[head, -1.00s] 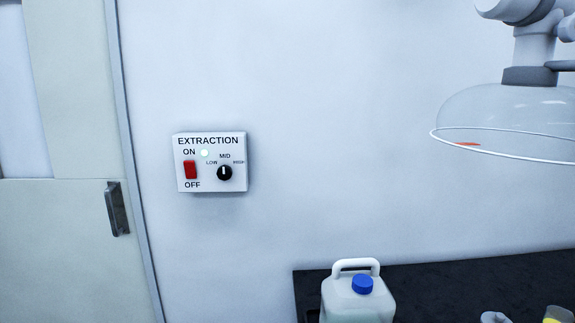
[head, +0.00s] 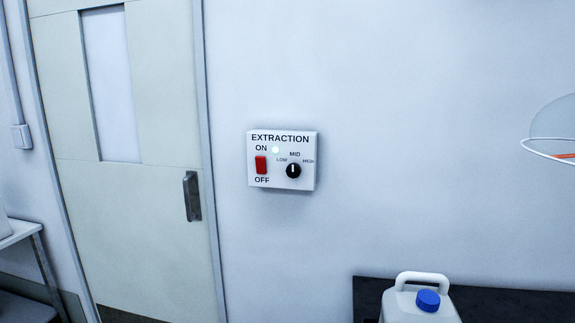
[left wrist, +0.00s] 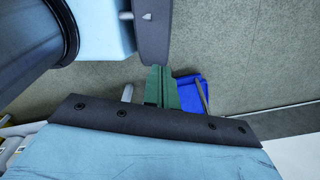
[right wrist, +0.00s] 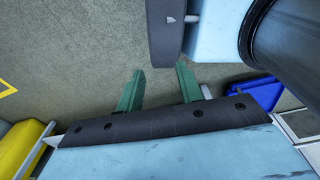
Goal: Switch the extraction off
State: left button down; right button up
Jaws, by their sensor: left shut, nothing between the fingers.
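The white extraction box (head: 282,160) is fixed to the wall in the head view. Its red rocker switch (head: 261,165) sits at the left, between the ON and OFF labels. A pale indicator light (head: 275,150) glows above it. The black knob (head: 293,171) at the right points up towards MID. My left gripper (left wrist: 158,72) shows only in its wrist view, its green fingers together and empty. My right gripper (right wrist: 158,74) shows only in its wrist view, its green fingers apart with nothing between them. Neither gripper is near the box in the head view.
A door with a dark handle (head: 192,196) is left of the box. A jug with a blue cap (head: 428,300) stands by a black worktop (head: 365,288) at the lower right. A clear hood (head: 556,132) hangs at the right edge. The wall around the box is clear.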

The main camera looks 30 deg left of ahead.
pick_arm(q)
jog(key=shift+s, duration=0.35)
pick_arm(e)
jog(key=shift+w, duration=0.3)
